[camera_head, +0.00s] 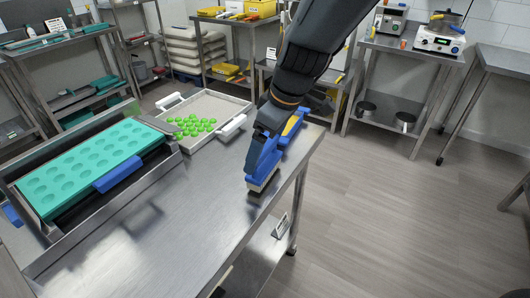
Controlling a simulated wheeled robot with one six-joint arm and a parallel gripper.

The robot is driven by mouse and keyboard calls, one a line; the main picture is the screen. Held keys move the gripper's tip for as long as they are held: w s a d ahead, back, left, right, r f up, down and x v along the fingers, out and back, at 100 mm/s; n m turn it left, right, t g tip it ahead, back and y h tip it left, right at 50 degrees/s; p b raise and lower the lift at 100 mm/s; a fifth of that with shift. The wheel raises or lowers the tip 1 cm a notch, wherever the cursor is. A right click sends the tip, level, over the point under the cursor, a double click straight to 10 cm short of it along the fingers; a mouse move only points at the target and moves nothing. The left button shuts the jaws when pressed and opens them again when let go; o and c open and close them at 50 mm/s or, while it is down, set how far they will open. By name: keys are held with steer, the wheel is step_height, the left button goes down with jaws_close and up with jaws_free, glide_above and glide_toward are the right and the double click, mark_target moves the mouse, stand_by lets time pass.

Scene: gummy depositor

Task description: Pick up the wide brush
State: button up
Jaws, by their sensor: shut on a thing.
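The wide brush (263,177) has a blue body and pale bristles at its lower end. My gripper (266,132) is shut on it, at the right edge of the steel table (170,235). The brush hangs tilted with its bristles down, over or at the table edge. I cannot tell whether the bristles touch the table. My dark arm comes down from the top of the view and hides part of the brush's upper end.
A teal mould (85,170) with round cavities sits in a steel frame at the left. Behind it, a tray (213,103) with white handles holds green gummies (193,125). The table's front is clear. Shelves and a bench with scales (440,40) stand behind. Open floor lies right.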

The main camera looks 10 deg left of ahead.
step_height(320, 180, up, 2)
steer(key=shift+r+b, duration=0.1)
steer(key=shift+b, duration=0.2)
steer(key=shift+s+a+r, duration=0.1)
steer(key=shift+s+a, duration=0.2)
steer(key=shift+s, duration=0.35)
steer(key=s+a+b, duration=0.1)
steer(key=s+a, duration=0.2)
steer(key=s, duration=0.4)
steer(key=s+a+b, duration=0.1)
steer(key=s+a, duration=0.2)
steer(key=s, duration=0.5)
steer(key=shift+s+a+b, duration=0.15)
steer(key=shift+s+b, duration=0.05)
steer(key=shift+b, duration=0.15)
